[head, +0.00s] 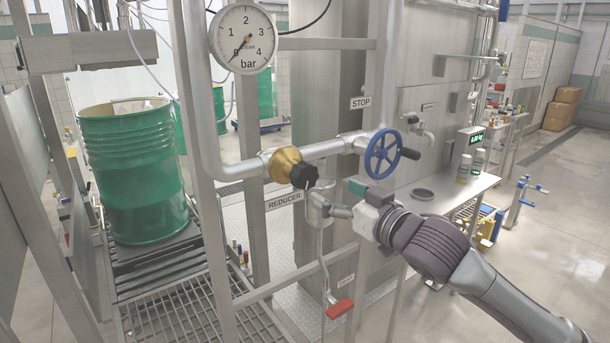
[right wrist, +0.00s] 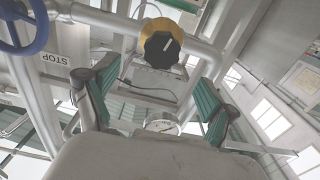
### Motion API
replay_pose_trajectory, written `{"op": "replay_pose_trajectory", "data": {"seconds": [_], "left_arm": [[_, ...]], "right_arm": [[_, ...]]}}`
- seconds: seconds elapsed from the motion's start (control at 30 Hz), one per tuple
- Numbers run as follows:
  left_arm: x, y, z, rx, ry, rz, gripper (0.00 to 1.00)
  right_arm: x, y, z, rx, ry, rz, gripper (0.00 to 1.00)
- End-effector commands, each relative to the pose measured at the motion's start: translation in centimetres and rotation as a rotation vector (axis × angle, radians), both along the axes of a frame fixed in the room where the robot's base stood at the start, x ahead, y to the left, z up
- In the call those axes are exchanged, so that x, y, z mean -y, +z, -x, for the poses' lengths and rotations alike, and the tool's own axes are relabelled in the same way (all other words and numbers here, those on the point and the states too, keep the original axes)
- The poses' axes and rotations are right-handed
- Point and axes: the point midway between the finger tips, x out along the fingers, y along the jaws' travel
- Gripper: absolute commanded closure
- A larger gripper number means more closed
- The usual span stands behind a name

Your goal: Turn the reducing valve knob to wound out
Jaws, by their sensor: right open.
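The reducing valve has a black knob (head: 303,176) on a brass-coloured body (head: 284,163), set in the steel pipe above the REDUCER label (head: 284,201). In the right wrist view the black knob (right wrist: 160,49) with its pale pointer line shows ahead, beyond the fingertips. My right gripper (head: 344,200) is just right of and below the knob in the head view. Its green-padded fingers (right wrist: 153,82) are spread apart with nothing between them, and the knob looks clear of them. My left gripper is out of view.
A blue handwheel (head: 382,154) is close above my right gripper. A red-handled drain lever (head: 339,308) hangs below. The pressure gauge (head: 243,39) needle points near 0. A green drum (head: 134,170) stands on rollers at left.

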Motion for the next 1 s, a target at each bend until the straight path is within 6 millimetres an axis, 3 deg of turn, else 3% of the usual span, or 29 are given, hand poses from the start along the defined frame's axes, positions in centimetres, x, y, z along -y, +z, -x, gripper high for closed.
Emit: {"op": "replay_pose_trajectory", "data": {"seconds": [0.2,0.43,0.87,1.0], "left_arm": [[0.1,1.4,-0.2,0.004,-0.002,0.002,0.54],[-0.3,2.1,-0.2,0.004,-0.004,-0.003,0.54],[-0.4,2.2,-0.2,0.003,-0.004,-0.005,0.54],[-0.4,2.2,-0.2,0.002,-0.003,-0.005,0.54]], "right_arm": [[-3.0,0.3,-3.9,0.0,0.001,0.0,0.15],[-5.0,0.2,-6.8,0.001,0.0,0.0,0.15],[-5.7,0.0,-7.8,0.002,0.0,0.001,0.15],[-5.7,0.0,-7.8,0.002,0.0,0.001,0.33]]}}
